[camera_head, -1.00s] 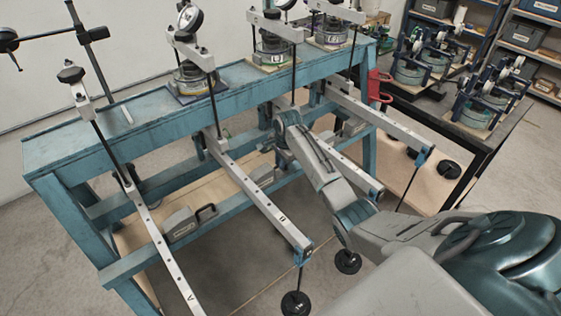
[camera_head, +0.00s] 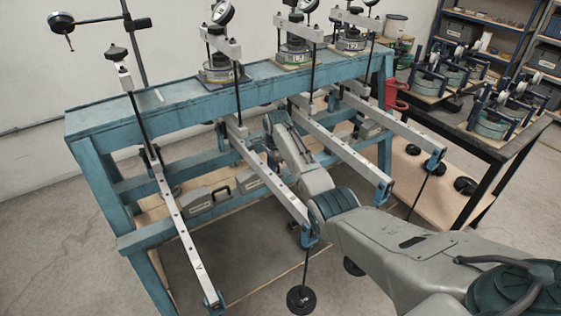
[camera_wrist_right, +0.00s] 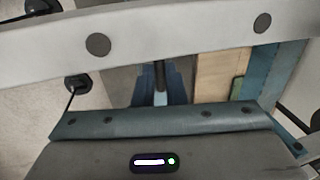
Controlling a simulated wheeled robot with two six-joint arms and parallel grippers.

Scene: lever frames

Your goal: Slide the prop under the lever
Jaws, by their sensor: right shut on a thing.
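My right gripper (camera_wrist_right: 160,92) shows in the right wrist view as two dark blue fingers beyond the grey wrist housing. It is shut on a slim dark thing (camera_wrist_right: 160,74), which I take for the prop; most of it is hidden. A pale lever (camera_wrist_right: 180,34) with round holes crosses the picture just beyond the fingers; I cannot tell whether they touch. In the head view my right arm reaches in close beside the second lever from the left (camera_head: 270,180), on its right; the fingertips and prop are hidden there. My left gripper is not in view.
The blue frame (camera_head: 150,108) carries several levers, including the left one (camera_head: 182,232). A hanging weight (camera_head: 301,299) is below the second lever's end. A grey case (camera_head: 208,198) sits between the left two levers. A black-legged table (camera_head: 470,140) stands right.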

